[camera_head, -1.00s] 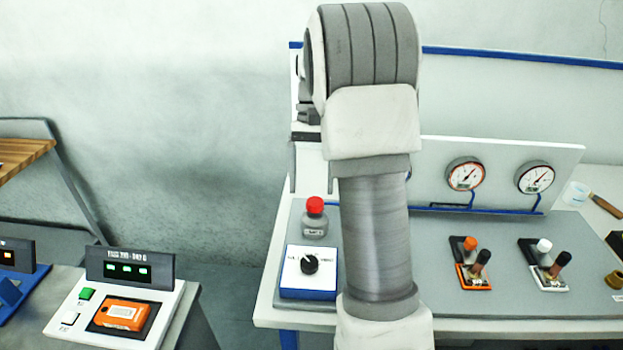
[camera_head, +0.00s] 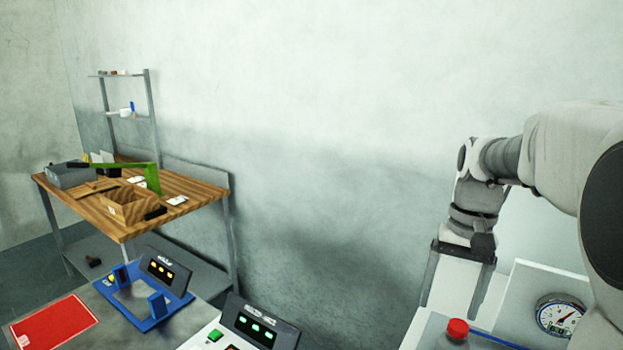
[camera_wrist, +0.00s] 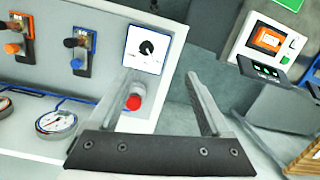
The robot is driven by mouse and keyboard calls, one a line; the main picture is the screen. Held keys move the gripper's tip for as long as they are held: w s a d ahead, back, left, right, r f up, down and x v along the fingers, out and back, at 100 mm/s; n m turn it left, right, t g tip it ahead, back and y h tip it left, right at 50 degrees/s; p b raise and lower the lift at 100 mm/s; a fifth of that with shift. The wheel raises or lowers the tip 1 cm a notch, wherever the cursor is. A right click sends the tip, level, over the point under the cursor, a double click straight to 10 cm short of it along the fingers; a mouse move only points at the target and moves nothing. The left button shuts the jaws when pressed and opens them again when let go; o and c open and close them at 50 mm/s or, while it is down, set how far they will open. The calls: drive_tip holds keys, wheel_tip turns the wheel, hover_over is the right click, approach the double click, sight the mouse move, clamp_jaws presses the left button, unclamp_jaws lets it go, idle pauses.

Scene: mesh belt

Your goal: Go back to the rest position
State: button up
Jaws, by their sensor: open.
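My gripper (camera_wrist: 165,100) shows in the wrist view with its two fingers spread apart and nothing between them. Past the left finger is the bench panel with a red push button (camera_wrist: 133,102) and a rotary knob box (camera_wrist: 147,48). The red button also shows in the head view (camera_head: 457,329), below my arm.
A pressure gauge (camera_head: 560,316) stands at the lower right. A blue fixture (camera_head: 146,299), a red mat (camera_head: 53,322) and a display unit (camera_head: 262,323) are at the lower left. A wooden workbench (camera_head: 195,190) with boxes stands behind them. The wall area between is clear.

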drive_tip(key=s+a+n+t+h, duration=0.1)
drive_tip(key=s+a+n+t, duration=0.3)
drive_tip(key=s, duration=1)
drive_tip(key=a+t, duration=0.2)
drive_tip(key=a, duration=0.2)
drive_tip(key=shift+a+r+n+t, duration=0.3)
drive_tip(key=shift+a+r+t, duration=0.05)
drive_tip(key=shift+r+t, duration=0.05)
